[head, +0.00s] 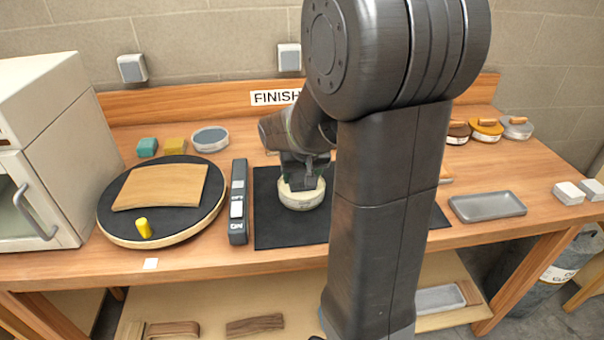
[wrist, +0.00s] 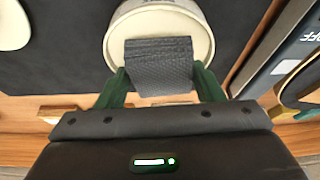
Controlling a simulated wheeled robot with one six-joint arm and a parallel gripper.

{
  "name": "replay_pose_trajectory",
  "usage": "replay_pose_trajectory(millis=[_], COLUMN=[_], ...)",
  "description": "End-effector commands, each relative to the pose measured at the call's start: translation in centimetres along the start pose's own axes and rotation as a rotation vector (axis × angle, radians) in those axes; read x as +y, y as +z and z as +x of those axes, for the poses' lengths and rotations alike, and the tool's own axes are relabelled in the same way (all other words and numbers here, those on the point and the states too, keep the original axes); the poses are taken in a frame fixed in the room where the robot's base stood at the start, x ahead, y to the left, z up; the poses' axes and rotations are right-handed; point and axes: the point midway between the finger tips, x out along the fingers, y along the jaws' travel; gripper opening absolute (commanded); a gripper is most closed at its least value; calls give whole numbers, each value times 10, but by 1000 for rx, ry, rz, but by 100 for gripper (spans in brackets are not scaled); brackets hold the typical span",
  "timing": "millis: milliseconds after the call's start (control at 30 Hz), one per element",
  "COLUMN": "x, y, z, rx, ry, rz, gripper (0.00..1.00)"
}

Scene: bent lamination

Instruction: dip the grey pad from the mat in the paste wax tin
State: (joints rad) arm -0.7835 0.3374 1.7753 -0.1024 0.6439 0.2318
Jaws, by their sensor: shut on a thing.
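My gripper (head: 304,176) is shut on the grey pad, a dark ribbed block (wrist: 158,68) between the green fingers in the wrist view. The paste wax tin, a round cream-white tin (head: 300,201), stands on the black mat (head: 275,236) right below my gripper. In the wrist view the tin (wrist: 118,38) lies behind the pad, which overlaps its opening. I cannot tell whether the pad touches the wax. My arm hides the right middle of the mat.
A dark switch box (head: 238,205) stands just left of the mat. Further left is a round turntable (head: 108,228) with a bent wooden sheet (head: 160,187) and a yellow piece (head: 143,228). A grey tray (head: 487,207) lies to the right. A pale round thing (wrist: 12,25) shows in the wrist view.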

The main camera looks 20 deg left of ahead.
Motion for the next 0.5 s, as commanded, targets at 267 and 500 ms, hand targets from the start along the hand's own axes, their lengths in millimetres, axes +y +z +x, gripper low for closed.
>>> replay_pose_trajectory(millis=[267,500], x=[0,0], y=[0,2], z=[1,4], rx=[0,0], ry=[0,0], rz=[0,0], gripper=[43,43])
